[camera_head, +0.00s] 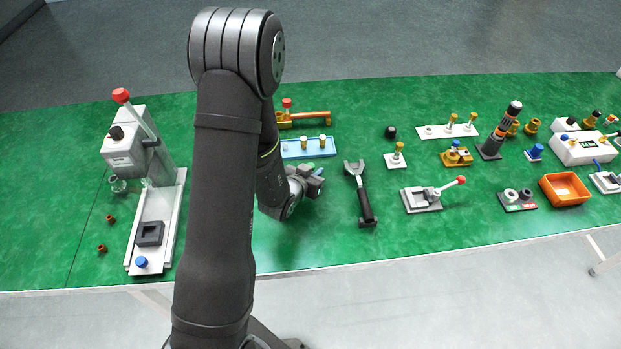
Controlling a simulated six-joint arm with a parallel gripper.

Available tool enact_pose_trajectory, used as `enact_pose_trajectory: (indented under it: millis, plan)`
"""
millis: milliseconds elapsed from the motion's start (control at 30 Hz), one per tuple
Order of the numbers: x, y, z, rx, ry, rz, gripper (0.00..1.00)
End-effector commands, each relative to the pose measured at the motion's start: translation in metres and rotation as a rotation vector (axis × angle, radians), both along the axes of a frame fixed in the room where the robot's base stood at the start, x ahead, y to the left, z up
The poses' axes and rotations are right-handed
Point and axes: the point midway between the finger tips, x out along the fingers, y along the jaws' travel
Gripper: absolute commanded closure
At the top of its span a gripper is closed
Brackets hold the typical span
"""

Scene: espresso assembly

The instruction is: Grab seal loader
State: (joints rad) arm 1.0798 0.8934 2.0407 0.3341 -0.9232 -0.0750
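My gripper (314,178) hangs over the green table, just in front of the blue tray and left of the black forked tool. It is small in view and partly covered by my own arm, so I cannot tell whether its fingers are open or shut. No item is plainly marked as the seal loader, and I cannot tell which one it is. The black forked tool (363,196) lies on the table, its fork pointing away. The blue tray (296,149) holds small brass pieces. A brass bar with a red knob (312,118) is behind the tray.
A grey lever press (126,150) with a red ball stands at left. At right are a red-handled clamp (424,198), a white plate (432,132) with brass pieces, an orange bin (577,197) and a white box (583,149). Green table (300,240) is bare at the front.

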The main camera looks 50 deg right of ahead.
Motion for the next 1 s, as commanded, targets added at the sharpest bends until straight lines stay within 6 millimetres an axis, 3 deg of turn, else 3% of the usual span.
enact_pose_trajectory:
  millis: [100,633,767,1000]
  plan:
    - [0.0,0.0,0.0,0.0,0.0,0.0,1.0]
    - [0.0,0.0,0.01,-0.002,-0.001,0.0,1.0]
    - [0.0,0.0,0.026,-0.004,-0.002,0.0,1.0]
    - [0.0,-0.001,0.074,-0.006,-0.004,0.0,1.0]
